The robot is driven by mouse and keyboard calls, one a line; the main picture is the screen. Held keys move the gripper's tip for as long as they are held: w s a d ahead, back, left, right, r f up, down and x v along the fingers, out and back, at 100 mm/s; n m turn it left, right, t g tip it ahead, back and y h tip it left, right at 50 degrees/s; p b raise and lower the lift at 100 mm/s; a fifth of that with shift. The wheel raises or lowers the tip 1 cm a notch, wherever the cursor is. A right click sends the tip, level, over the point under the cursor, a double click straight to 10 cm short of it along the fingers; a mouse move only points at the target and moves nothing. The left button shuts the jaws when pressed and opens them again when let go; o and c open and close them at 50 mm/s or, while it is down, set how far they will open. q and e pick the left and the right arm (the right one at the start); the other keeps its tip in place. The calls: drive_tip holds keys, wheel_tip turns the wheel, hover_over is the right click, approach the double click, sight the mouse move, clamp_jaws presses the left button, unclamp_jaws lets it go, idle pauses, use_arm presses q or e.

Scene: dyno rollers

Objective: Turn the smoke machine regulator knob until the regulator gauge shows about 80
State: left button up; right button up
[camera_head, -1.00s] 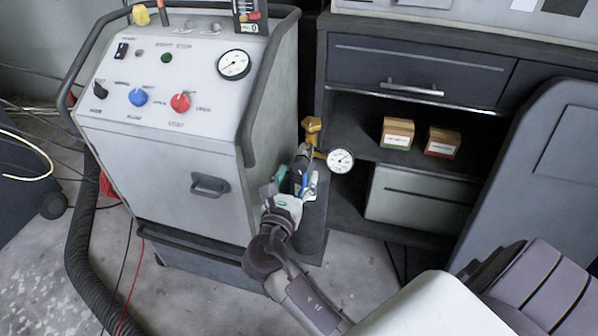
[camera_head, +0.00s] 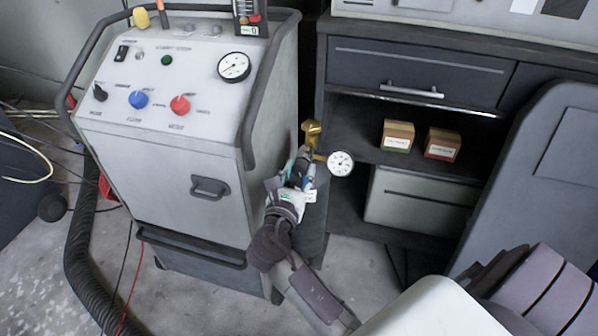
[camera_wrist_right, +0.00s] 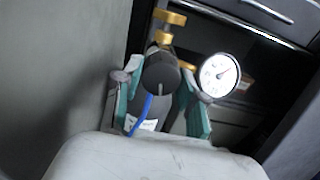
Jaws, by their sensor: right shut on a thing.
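The regulator gauge (camera_head: 340,164) is a white round dial beside the brass regulator body (camera_head: 312,132), on top of a dark cylinder (camera_head: 313,222) at the machine's right side. The gauge also shows in the right wrist view (camera_wrist_right: 219,75); its numbers are too small to read surely. The regulator knob (camera_wrist_right: 160,74) is dark and round with a pale mark. My right gripper (camera_wrist_right: 162,95) is shut on the knob, its green-padded fingers on either side. In the head view my right gripper (camera_head: 299,176) hides most of the knob. My left gripper is not in view.
The grey smoke machine (camera_head: 165,175) stands left, with a blue knob (camera_head: 138,99), a red knob (camera_head: 180,105) and its own gauge (camera_head: 234,67). A dark cabinet (camera_head: 420,75) with two small boxes (camera_head: 397,136) stands right. A black hose (camera_head: 78,255) runs along the floor.

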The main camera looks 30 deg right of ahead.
drive_tip(key=shift+r+m, duration=0.1)
drive_tip(key=shift+m, duration=0.2)
drive_tip(key=shift+m+p, duration=0.3)
drive_tip(key=o, duration=1.1)
drive_tip(key=shift+o, duration=0.2)
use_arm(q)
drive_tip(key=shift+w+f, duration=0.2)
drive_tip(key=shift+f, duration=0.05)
use_arm(e)
drive_tip(key=v, duration=1.2)
